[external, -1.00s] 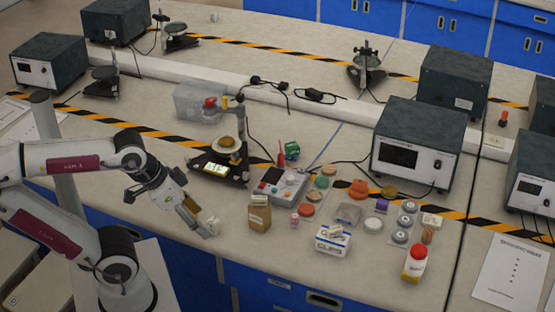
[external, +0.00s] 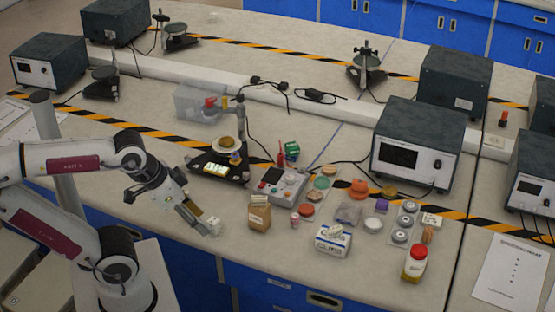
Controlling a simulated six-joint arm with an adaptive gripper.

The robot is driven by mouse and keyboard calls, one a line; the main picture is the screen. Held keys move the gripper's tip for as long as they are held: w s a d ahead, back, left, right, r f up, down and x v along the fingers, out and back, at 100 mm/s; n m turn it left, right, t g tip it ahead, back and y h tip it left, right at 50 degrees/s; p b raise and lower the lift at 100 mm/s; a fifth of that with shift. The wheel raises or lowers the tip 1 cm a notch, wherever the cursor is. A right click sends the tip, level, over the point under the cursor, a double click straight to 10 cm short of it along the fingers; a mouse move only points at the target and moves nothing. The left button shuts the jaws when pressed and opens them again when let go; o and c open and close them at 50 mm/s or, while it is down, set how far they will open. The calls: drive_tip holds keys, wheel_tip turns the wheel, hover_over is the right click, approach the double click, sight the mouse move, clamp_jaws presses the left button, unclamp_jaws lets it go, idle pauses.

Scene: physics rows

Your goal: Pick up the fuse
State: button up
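My gripper (external: 203,222) points down and to the right, low over the front left part of the bench. A small pale object (external: 214,226) shows right at its fingertips; it is too small to tell whether it is the fuse, or whether the fingers touch it. The finger gap is too small and turned away to tell if it is open or shut. I cannot pick out a fuse with certainty anywhere else on the bench.
Right of my gripper stand a brown box (external: 259,215), a white clips box (external: 332,240) and a red-and-white bottle (external: 414,262). A large instrument (external: 420,148) stands back right.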

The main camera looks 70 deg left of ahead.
drive_tip(key=w+d+f+n+t, duration=0.15)
drive_tip(key=w+f, duration=0.25)
drive_tip(key=w, duration=0.8)
drive_tip(key=w+f+n+t, duration=0.25)
drive_tip(key=w+f, duration=0.25)
drive_tip(key=w, duration=0.7)
drive_tip(key=n+y, duration=0.4)
drive_tip(key=y, duration=0.4)
approach(292, 221)
drive_tip(key=w, duration=0.1)
drive_tip(key=w+f, duration=0.1)
drive_tip(key=shift+w+a+f+t, duration=0.2)
drive_tip(key=shift+w+a+t, duration=0.1)
drive_tip(key=shift+w+a, duration=0.1)
drive_tip(key=shift+s+a+f+y, duration=0.3)
drive_tip(key=shift+a+y, duration=0.1)
drive_tip(key=shift+a, duration=0.05)
drive_tip(key=shift+x, duration=1.15)
drive_tip(key=shift+w, duration=0.1)
